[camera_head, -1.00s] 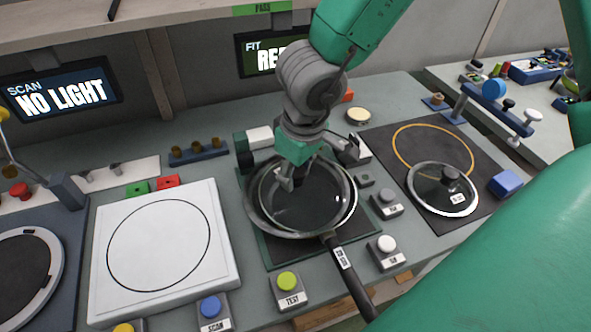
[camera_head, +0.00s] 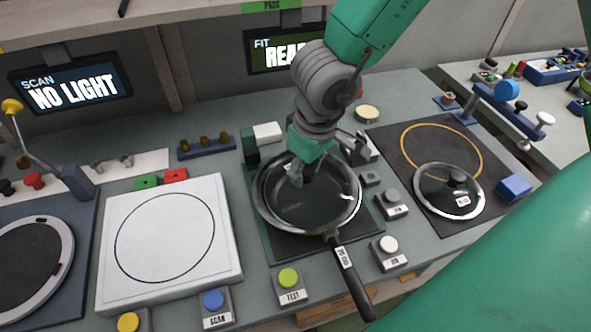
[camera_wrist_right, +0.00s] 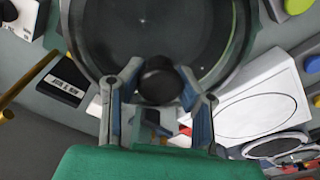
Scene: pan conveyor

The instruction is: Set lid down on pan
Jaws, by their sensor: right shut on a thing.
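The black pan (camera_head: 262,212) sits on a dark square mat in the middle of the bench, its handle pointing toward the front right. A glass lid (camera_head: 325,205) with a metal rim lies over the pan opening, close to lined up with it. My right gripper (camera_head: 306,174) is above the lid and shut on its black knob (camera_wrist_right: 160,82). The wrist view shows the knob between both fingers. I cannot tell whether the lid rim touches the pan all around. My left gripper is not in view.
A second glass lid (camera_head: 437,205) lies on the dark mat (camera_head: 405,140) at right, beside a blue block (camera_head: 514,188). A white plate (camera_head: 165,285) with a drawn circle is at left. Buttons (camera_head: 289,279) line the front. Signs (camera_head: 70,85) stand behind.

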